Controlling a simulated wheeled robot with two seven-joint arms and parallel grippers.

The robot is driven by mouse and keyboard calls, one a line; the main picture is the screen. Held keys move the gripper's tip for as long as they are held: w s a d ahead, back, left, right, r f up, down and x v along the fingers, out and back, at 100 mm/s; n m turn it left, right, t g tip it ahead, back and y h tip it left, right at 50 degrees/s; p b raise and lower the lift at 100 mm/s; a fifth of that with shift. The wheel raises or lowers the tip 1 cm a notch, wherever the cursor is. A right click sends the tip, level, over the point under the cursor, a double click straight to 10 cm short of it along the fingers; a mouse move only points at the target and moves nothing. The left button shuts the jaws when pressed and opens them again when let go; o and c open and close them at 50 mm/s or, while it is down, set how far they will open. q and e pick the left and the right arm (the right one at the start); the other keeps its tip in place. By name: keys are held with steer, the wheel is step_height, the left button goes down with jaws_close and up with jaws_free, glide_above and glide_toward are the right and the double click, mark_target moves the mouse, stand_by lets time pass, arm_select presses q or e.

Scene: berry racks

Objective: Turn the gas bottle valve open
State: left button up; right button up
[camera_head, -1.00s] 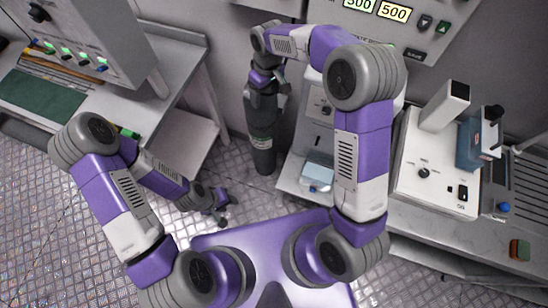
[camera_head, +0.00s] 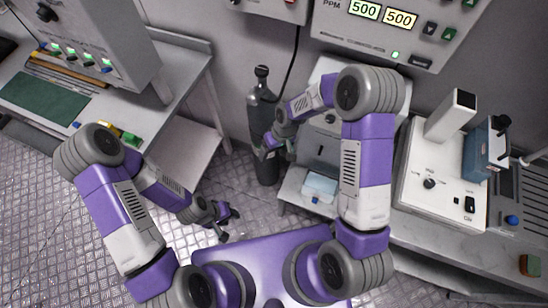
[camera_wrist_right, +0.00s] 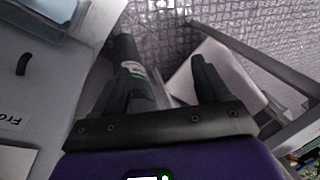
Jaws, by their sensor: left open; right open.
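The dark grey gas bottle (camera_head: 262,108) stands upright on the floor against the back wall, between the two benches. Its valve (camera_head: 262,72) at the top is uncovered in the head view. My right gripper (camera_head: 268,152) is open in front of the bottle's lower body, well below the valve, and hides part of the bottle. In the right wrist view, the bottle (camera_wrist_right: 124,48) with its green label runs behind the left finger of the open right gripper (camera_wrist_right: 170,82). My left gripper (camera_head: 224,222) is open and empty, low over the floor.
A wall panel (camera_head: 400,40) above reads 500 and 500. A left bench (camera_head: 172,68) carries a control box. The right bench (camera_head: 405,222) holds a white instrument (camera_head: 440,185) and a small light-blue tray (camera_head: 320,186). Patterned metal floor lies open at the left.

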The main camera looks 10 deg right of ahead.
steer(key=shift+s+f, duration=0.65)
steer(key=shift+f, duration=0.2)
steer(key=s+f+m, duration=0.3)
steer(key=s, duration=0.5)
steer(key=s+f+m+t+y, duration=0.1)
steer(key=s+f+m, duration=0.2)
steer(key=s, duration=0.4)
steer(key=shift+s+d+f, duration=0.15)
steer(key=shift+s+f, duration=0.2)
steer(key=shift+f, duration=0.4)
